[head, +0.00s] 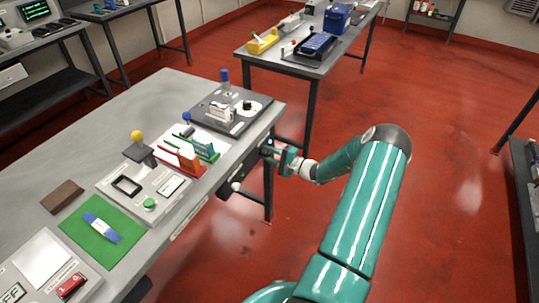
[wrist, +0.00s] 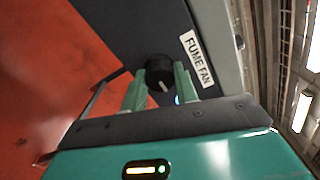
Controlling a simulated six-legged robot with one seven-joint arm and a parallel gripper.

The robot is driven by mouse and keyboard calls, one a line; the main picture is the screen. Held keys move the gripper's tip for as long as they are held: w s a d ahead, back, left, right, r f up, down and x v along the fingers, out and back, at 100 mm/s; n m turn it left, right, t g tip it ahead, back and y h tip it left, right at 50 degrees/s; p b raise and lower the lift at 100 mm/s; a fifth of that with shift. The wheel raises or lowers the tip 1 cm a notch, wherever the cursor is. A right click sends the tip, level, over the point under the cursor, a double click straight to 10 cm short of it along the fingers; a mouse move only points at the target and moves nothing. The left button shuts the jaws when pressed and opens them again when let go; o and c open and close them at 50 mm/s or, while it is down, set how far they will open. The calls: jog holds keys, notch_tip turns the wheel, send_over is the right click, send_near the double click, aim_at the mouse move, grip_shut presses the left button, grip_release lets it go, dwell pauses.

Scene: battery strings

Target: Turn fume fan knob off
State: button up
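The fume fan knob (wrist: 159,70) is black and round with a white pointer line. In the wrist view it sits on a dark panel beside a white "FUME FAN" label (wrist: 197,59). My gripper (wrist: 160,72) has its two green fingers on either side of the knob, with almost no gap, and looks shut on it. The pointer line slants towards the lower right in this view. In the head view my gripper (head: 268,151) is at the near workbench's right side, below the top; the knob is hidden there.
The grey workbench (head: 165,95) bears several fixtures, including a green mat (head: 78,238) and a white device with a green button (head: 149,204). A second bench (head: 265,57) stands behind. Red floor (head: 455,150) is open to the right, with a dark rack at the far right.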

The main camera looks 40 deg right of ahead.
jog(key=shift+m, duration=0.3)
jog(key=m, duration=1.7)
jog(key=shift+f, duration=0.1)
jog(key=shift+m, duration=0.4)
jog(key=o, duration=1)
jog(key=shift+c, duration=0.2)
jog(key=shift+s, duration=0.1)
jog(key=v, duration=1.3)
jog(key=shift+s, duration=0.35)
